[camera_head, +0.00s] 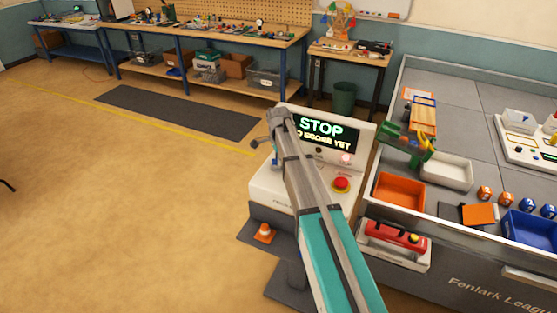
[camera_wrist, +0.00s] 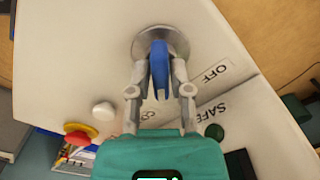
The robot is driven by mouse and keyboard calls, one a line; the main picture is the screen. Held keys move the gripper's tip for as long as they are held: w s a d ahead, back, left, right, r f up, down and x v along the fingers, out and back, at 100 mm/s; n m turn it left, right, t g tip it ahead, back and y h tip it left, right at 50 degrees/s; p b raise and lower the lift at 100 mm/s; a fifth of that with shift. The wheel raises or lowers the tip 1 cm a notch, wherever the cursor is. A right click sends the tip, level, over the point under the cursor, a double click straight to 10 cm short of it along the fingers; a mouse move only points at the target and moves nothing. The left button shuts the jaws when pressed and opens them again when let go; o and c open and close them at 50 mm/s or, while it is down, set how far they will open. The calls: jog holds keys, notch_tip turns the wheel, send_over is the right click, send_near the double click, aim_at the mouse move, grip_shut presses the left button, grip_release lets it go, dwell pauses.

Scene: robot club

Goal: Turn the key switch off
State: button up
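The blue key (camera_wrist: 159,68) stands in a round silver key switch (camera_wrist: 147,38) on a pale console panel in the wrist view. An OFF label (camera_wrist: 215,73) lies to its right, and another label near my gripper is partly hidden. My gripper (camera_wrist: 159,72) has one finger on each side of the key, with narrow gaps visible; it looks open around it, and contact at the tips is unclear.
The console has a lit STOP screen (camera_head: 325,130) and a red push button (camera_head: 341,183). A grey game table (camera_head: 470,100) is at right.

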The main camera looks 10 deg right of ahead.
grip_shut()
jog(key=shift+n, duration=0.4)
jog(key=n, duration=0.7)
jog(key=shift+s+n, duration=0.1)
jog(key=shift+n, duration=0.3)
jog(key=n, duration=0.9)
jog(key=shift+n, duration=0.3)
